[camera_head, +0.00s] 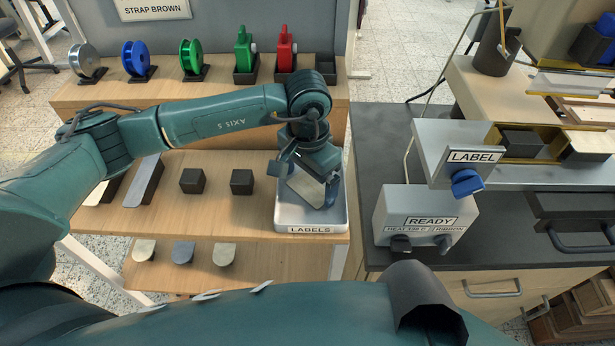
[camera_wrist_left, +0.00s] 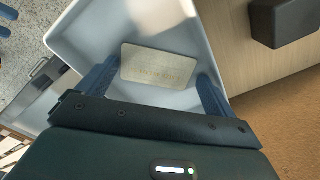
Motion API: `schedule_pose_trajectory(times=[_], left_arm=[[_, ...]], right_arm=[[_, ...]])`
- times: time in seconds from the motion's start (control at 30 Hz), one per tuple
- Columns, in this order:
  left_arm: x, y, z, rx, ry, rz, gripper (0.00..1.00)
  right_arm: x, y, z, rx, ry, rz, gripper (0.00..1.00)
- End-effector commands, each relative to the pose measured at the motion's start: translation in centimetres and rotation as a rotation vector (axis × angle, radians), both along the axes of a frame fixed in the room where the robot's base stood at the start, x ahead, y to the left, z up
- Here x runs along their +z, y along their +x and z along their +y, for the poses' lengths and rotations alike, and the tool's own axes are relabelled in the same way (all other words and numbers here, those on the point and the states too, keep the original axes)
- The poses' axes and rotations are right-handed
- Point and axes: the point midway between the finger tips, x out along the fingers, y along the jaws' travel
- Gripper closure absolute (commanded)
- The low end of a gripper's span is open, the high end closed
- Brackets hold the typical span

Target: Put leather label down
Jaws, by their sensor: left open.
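The leather label is a pale, rounded rectangular piece with faint stamped lettering, seen in the left wrist view (camera_wrist_left: 160,66). It lies in the white tray marked LABELS (camera_head: 284,216), whose wall also shows in the left wrist view (camera_wrist_left: 75,32). In the head view the label (camera_head: 304,190) is partly covered by my left gripper (camera_head: 307,197). My left gripper is open, its two blue fingers standing apart on either side of the label, low over the tray. Whether the fingers touch the label cannot be told. My right gripper is not in view.
Two dark blocks (camera_head: 241,181) stand left of the tray on the wooden shelf. Foil spools (camera_head: 135,60) and green and red holders (camera_head: 285,50) stand behind. The stamping machine with READY and LABEL signs (camera_head: 421,218) stands on the dark counter at right.

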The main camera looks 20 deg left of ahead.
Motion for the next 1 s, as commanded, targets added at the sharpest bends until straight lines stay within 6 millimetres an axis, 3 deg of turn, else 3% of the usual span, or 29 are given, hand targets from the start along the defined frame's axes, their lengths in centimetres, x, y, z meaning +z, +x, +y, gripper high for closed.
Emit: schedule_pose_trajectory(times=[0.03, 0.1, 0.17, 0.4, 0.6, 0.8, 1.0], left_arm=[[-0.7, -0.7, 0.0, -0.003, 0.008, 0.023, 0.0], [0.1, -0.7, -0.1, -0.004, 0.008, 0.023, 0.0], [0.6, -0.5, -0.1, -0.006, 0.006, 0.017, 0.0], [6.7, -0.5, -0.1, -0.007, 0.005, 0.012, 0.0], [10.4, -0.5, 0.0, -0.007, 0.006, 0.015, 0.0], [12.0, -0.6, 0.0, -0.006, 0.006, 0.017, 0.0], [12.2, -0.6, 0.0, -0.007, 0.006, 0.019, 0.0]], right_arm=[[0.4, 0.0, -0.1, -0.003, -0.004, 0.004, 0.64], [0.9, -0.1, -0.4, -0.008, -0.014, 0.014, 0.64], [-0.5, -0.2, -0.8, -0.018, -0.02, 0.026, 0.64], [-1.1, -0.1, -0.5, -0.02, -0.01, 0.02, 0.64], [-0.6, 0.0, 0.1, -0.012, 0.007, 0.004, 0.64], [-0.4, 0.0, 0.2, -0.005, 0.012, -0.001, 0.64], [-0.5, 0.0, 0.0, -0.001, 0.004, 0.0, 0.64]])
